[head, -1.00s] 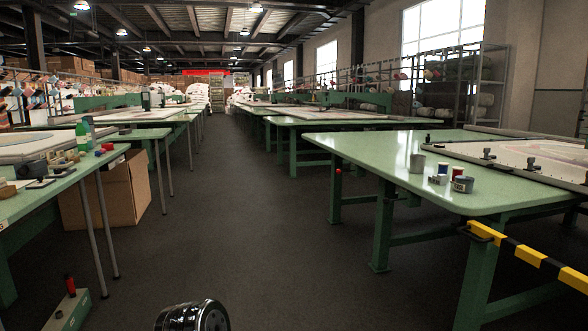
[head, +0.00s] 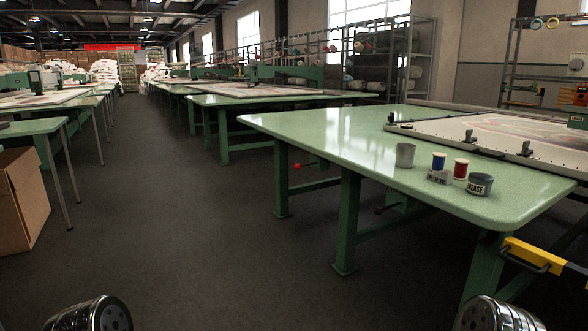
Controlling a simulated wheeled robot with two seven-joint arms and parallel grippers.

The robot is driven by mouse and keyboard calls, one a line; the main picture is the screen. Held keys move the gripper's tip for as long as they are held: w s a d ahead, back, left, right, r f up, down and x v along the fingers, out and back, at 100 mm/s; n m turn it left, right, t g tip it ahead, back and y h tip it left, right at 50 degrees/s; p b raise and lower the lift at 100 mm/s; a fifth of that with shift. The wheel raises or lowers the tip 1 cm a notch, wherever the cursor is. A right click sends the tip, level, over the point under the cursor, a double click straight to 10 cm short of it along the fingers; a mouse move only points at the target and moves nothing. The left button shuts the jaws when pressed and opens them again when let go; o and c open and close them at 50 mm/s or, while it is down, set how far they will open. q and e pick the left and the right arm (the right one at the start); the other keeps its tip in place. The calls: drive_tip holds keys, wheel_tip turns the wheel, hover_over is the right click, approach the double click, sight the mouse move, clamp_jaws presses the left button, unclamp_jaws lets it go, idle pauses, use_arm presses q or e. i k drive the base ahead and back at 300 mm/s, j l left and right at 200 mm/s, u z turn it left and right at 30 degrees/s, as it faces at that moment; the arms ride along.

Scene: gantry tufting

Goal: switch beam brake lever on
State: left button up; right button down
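A red ball knob (head: 297,166) shows under the left edge of the large green table at the right. A thin dark rod runs from it to the right, beneath the tabletop. It looks like the beam brake lever, but no label on it can be read. Its far end is hidden under the table, and I cannot tell its on or off position. Only rounded metal parts of my two arms show at the bottom edge. Neither gripper's fingers are in view, and nothing of mine is near the knob.
The green table (head: 330,145) carries a grey cup (head: 405,155), thread spools (head: 461,168), a grease tin (head: 480,185) and a framed cloth. A yellow-black barrier (head: 535,258) sticks out at its front right. A cardboard box (head: 20,205) stands at left. The dark floor (head: 170,230) between is clear.

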sight(296, 167)
drive_tip(key=i+l+u, duration=0.1)
drive_tip(key=i+u, duration=0.2)
drive_tip(key=i, duration=1.75)
